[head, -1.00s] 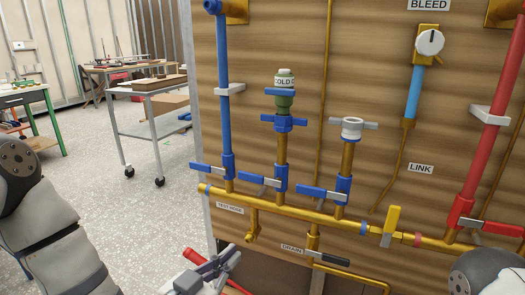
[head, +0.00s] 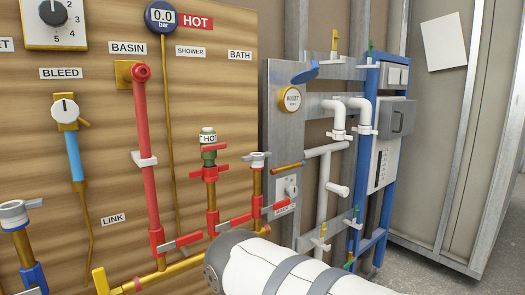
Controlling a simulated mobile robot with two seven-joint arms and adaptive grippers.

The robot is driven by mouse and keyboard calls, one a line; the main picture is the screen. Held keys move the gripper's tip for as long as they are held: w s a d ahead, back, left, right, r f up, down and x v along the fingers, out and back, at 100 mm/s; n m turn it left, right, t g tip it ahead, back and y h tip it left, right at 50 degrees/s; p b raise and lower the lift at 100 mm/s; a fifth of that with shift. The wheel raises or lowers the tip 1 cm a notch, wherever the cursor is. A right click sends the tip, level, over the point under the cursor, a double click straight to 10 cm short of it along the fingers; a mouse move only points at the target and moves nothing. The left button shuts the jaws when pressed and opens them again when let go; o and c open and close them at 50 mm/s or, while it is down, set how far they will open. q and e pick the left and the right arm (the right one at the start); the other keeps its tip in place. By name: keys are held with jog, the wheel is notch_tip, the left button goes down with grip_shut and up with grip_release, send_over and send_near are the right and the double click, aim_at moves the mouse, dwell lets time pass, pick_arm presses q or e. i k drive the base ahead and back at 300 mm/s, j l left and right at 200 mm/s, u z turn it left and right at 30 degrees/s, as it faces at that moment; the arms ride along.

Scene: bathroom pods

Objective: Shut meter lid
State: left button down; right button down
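The meter (head: 290,99) is a round brass-rimmed dial with printed figures, set in the grey metal panel right of the wooden board. Its blue lid (head: 305,73) stands open, tilted up above and right of the dial, so the dial face is uncovered. Neither gripper is in view. A white and grey link of one of my arms crosses the bottom middle, well below the meter, and hides the lower pipework there.
Red valves and pipes (head: 145,160) stick out from the wooden board left of the meter. White pipes (head: 339,120) and a blue frame (head: 366,140) with a grey box (head: 397,118) stand to the right. A grey cabinet (head: 440,130) is at far right.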

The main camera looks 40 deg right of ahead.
aim_at(303, 77)
jog(key=z, duration=1.6)
